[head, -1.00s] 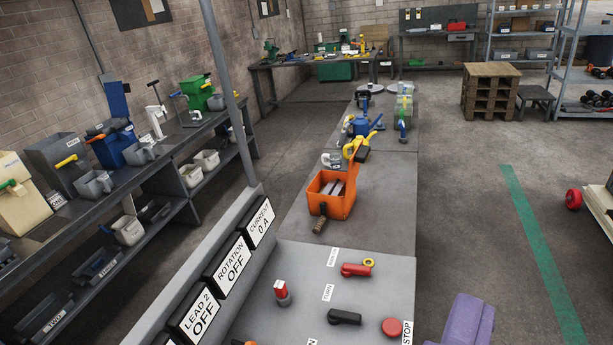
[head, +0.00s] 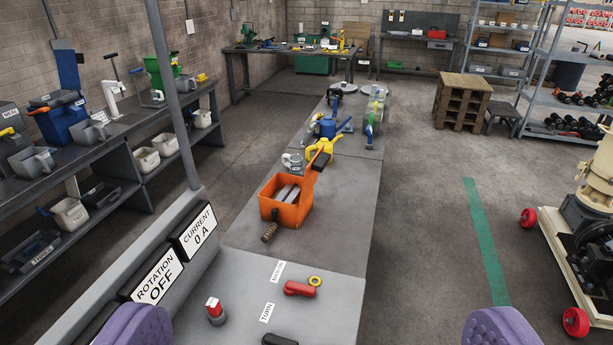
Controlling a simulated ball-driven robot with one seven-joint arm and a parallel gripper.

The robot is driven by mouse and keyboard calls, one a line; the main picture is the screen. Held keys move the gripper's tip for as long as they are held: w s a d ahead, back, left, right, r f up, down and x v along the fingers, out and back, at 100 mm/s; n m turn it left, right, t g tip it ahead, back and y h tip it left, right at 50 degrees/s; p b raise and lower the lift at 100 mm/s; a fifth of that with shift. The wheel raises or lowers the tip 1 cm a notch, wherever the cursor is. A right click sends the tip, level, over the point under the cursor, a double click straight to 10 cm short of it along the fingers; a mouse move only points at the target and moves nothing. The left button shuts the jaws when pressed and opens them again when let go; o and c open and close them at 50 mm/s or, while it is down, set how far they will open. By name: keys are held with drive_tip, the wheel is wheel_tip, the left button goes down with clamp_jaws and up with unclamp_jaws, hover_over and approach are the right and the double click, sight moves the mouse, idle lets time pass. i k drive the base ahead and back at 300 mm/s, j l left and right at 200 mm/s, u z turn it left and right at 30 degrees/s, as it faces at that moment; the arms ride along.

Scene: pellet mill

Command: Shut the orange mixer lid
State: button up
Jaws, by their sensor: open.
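The orange mixer (head: 296,213) is an open-topped box on the long grey bench, ahead of me and a little left of centre. Its orange lid (head: 310,178) stands raised at the box's right side, with a dark part near its upper end. Grey pieces show inside the box, and a brown ribbed handle sticks out at its front. My gripper (head: 318,327) shows as two purple fingers at the bottom edge, spread wide apart with nothing between them. It is well short of the mixer and its lid.
A control panel with a red switch (head: 300,289) and a red-topped knob (head: 214,311) lies in front of the mixer. A yellow-handled item (head: 324,148) stands behind it. A grey post (head: 173,100) rises at the left. Open floor lies right of the bench.

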sight(317, 163)
drive_tip(key=i+l, duration=0.15)
drive_tip(key=l, duration=0.3)
drive_tip(key=i+l+u, duration=0.1)
drive_tip(key=l, duration=0.3)
drive_tip(key=i+l, duration=0.15)
drive_tip(key=l, duration=0.3)
drive_tip(key=i+l+u, duration=0.1)
drive_tip(key=l, duration=0.3)
drive_tip(key=i+l, duration=0.1)
drive_tip(key=l, duration=0.35)
drive_tip(key=i+l+u, duration=0.3)
drive_tip(key=i+l, duration=0.6)
drive_tip(key=i, duration=0.15)
drive_tip(key=i+j, duration=0.2)
drive_tip(key=i, duration=0.25)
drive_tip(key=i+j+u, duration=0.1)
drive_tip(key=i+j, duration=0.15)
drive_tip(key=i, duration=0.15)
